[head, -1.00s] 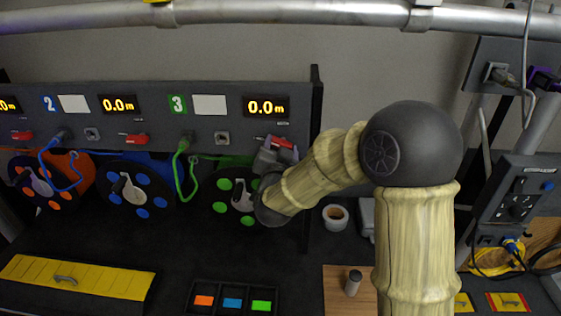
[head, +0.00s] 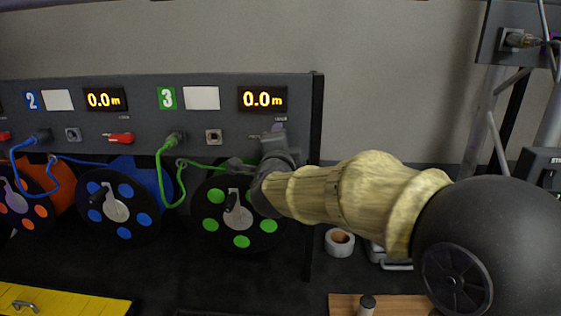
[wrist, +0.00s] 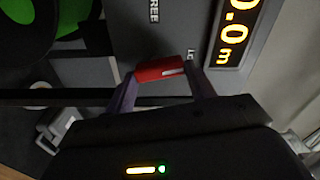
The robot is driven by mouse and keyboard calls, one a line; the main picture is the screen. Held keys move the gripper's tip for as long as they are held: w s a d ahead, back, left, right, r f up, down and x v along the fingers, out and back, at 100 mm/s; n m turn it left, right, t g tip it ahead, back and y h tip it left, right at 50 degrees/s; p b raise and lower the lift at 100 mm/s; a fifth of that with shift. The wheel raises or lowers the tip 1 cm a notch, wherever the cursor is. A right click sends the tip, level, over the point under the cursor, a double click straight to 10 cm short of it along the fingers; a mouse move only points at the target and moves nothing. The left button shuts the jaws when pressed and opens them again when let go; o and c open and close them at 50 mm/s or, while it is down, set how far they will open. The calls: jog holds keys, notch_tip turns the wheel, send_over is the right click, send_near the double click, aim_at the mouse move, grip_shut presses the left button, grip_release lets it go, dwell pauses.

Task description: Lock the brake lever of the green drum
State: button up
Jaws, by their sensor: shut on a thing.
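The green drum (head: 241,241) hangs under the panel section marked 3, with green discs on its face and a grey hub. Its red brake lever (wrist: 158,70) shows in the wrist view between my two purple fingers. My gripper (head: 277,142) is at the panel below the right 0.0 m display, and there it hides the lever. In the wrist view my gripper (wrist: 160,80) is shut on the lever's red handle. A FREE label (wrist: 153,12) and a partly hidden label starting with L stand beside the handle.
The blue drum (head: 121,235) and its red lever (head: 120,138) are to the left. A green cable (head: 165,180) loops from a socket on the panel. A tape roll (head: 339,243) lies on the bench right of the dark post (head: 316,180).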

jog(key=shift+d+f+m+b, duration=0.1)
jog(key=shift+f+m+b, duration=0.05)
jog(key=shift+m+b, duration=1.1)
jog(key=o, duration=1)
jog(key=s, duration=0.5)
jog(key=s+b, duration=0.1)
jog(key=s, duration=1.1)
jog(key=shift+s+a+b, duration=0.2)
jog(key=shift+a+b, duration=0.1)
jog(key=shift+b, duration=0.05)
